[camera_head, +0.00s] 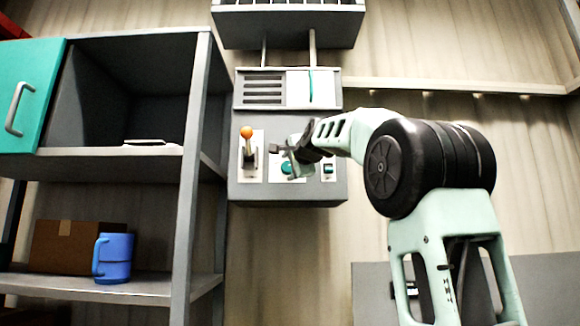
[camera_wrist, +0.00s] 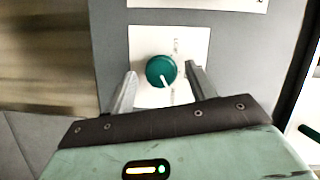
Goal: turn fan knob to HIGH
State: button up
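The fan knob (camera_wrist: 160,71) is a round green knob with a white pointer line, on a white plate (camera_wrist: 196,40) of the grey control box. In the wrist view its pointer slants down and to the right. My gripper (camera_wrist: 161,84) is open, with one finger on each side of the knob. Whether the fingers touch it cannot be told. In the head view the knob (camera_head: 287,167) is partly hidden by my gripper (camera_head: 290,158).
The control box (camera_head: 240,190) also carries an orange-tipped lever (camera_head: 246,132) left of the knob and a small switch (camera_head: 328,168) on the right. A shelf unit (camera_head: 190,150) stands at the left, with a blue mug (camera_head: 113,258) and a cardboard box (camera_head: 60,247).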

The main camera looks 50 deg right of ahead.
jog(key=b+v, duration=0.6)
jog(key=v, duration=1.1)
jog(key=shift+s, duration=0.15)
jog(key=shift+a+r, duration=0.1)
